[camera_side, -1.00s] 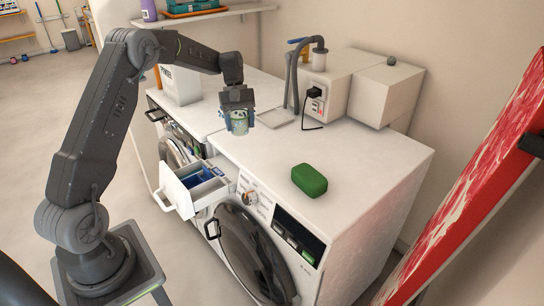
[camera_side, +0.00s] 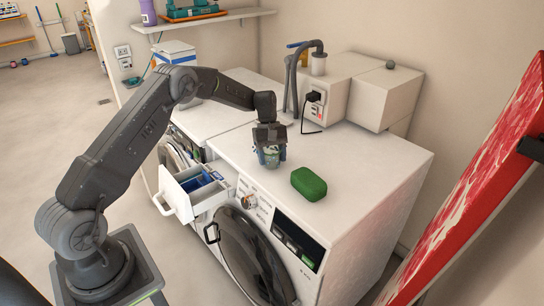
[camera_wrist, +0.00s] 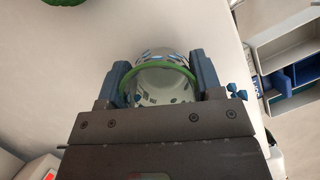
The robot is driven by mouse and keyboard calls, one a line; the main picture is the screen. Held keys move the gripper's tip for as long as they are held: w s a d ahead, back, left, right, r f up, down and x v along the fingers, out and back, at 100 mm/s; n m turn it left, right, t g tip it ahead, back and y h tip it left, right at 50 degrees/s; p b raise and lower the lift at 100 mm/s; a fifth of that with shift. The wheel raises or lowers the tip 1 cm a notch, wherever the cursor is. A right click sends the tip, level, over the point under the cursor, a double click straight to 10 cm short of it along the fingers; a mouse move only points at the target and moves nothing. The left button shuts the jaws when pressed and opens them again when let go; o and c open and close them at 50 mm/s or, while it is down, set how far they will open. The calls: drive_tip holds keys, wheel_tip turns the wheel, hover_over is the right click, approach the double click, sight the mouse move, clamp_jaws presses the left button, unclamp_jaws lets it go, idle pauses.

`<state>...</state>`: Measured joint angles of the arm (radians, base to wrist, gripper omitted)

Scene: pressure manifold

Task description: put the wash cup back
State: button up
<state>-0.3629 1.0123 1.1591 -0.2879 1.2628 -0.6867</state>
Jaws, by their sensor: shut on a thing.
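The wash cup (camera_side: 270,159) is a small clear cup with dark and blue marks and a green rim. My gripper (camera_side: 269,149) is shut on it, over the top of the right-hand washing machine, left of a green block. In the wrist view the wash cup (camera_wrist: 162,82) sits between the two blue fingers of my gripper (camera_wrist: 163,85). I cannot tell whether the cup's bottom touches the machine top. The open detergent drawer (camera_side: 192,190) with a blue insert sticks out of the machine front; it also shows in the wrist view (camera_wrist: 290,75).
The green block (camera_side: 309,183) lies on the machine top, right of the cup. A white box unit (camera_side: 375,92) with a black plug and a hose stands at the back. A red patterned board (camera_side: 480,190) leans at the right. The machine top's right part is clear.

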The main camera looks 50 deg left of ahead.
drive_tip(key=o, duration=0.9)
drive_tip(key=shift+f, duration=0.1)
